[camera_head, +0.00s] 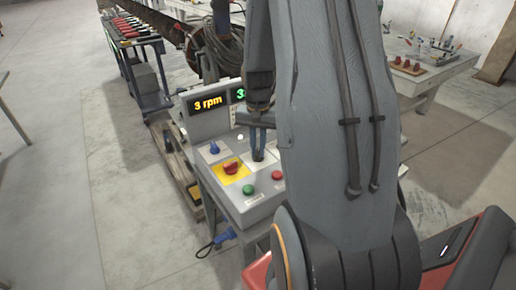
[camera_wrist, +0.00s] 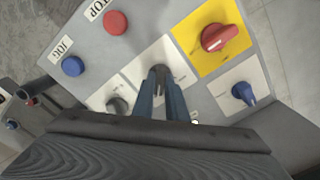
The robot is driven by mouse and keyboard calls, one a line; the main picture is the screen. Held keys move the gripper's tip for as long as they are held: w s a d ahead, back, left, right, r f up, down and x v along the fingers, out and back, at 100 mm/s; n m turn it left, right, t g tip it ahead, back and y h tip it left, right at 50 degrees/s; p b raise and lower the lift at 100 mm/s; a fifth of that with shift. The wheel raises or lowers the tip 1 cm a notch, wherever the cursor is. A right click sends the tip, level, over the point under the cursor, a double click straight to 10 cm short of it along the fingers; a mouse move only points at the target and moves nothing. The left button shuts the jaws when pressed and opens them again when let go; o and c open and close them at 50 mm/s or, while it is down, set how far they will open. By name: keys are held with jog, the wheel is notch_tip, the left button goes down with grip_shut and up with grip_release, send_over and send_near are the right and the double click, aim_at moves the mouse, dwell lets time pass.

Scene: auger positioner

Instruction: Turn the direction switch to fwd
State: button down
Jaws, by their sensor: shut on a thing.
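My gripper (camera_wrist: 160,88) points down at the sloped control panel (camera_head: 204,178) and is shut on a dark selector knob (camera_wrist: 160,72) on a white plate near the panel's middle. In the head view my gripper (camera_head: 258,152) hides most of that knob. The plate's lettering is too small to read, so I cannot tell which position the knob points to or confirm by label that it is the direction switch.
Close by are a red rotary switch (camera_wrist: 219,37) on a yellow plate, a blue knob (camera_wrist: 243,93), a grey knob (camera_wrist: 116,105), a red STOP button (camera_wrist: 115,22) and a blue JOG button (camera_wrist: 73,66). A green button (camera_head: 249,189) and a lit "3 rpm" display (camera_head: 208,104) also show.

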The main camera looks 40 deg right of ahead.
aim_at(258, 151)
jog(key=c, duration=1.8)
grip_release()
jog(key=shift+o, duration=0.2)
jog(key=shift+r+b, duration=0.95)
jog(key=shift+r, duration=3)
